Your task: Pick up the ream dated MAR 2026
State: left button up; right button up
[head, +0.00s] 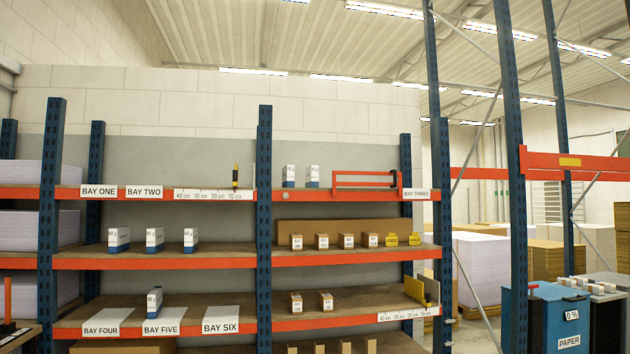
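White-and-blue packs that look like reams stand on the orange-and-blue rack in the head view. Three are on the middle shelf: a left pack (118,240), a centre pack (154,240) and a right pack (190,240). Two more stand on the top shelf, a left one (288,177) and a right one (312,177). One pack (154,301) stands on the lower shelf behind the BAY FIVE card (165,327). Their print is too small to read, so I cannot tell which says MAR 2026. Neither of my grippers is in view.
Small brown boxes (321,241) and yellow items (391,239) line the right middle shelf. A red frame (365,180) sits on the top shelf. Blue uprights (264,220) divide the rack. A blue PAPER bin (545,318) stands at the right.

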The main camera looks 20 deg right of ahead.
aim_at(312, 172)
jog(key=i+z, duration=0.1)
jog(key=i, duration=0.45)
jog(key=i+z, duration=0.15)
jog(key=i, duration=0.4)
jog(key=i+j+z, duration=0.1)
jog(key=i, duration=0.5)
jog(key=i+j+z, duration=0.15)
jog(key=i, duration=0.4)
jog(key=i+j+z, duration=0.1)
jog(key=i, duration=0.45)
jog(key=i+j, duration=0.1)
jog(key=i, duration=0.35)
jog(key=i+j+z, duration=0.1)
jog(key=i, duration=0.35)
jog(key=i+j, duration=0.2)
jog(key=i, duration=0.25)
jog(key=i+j, duration=0.15)
jog(key=i, duration=0.3)
jog(key=l+z, duration=0.05)
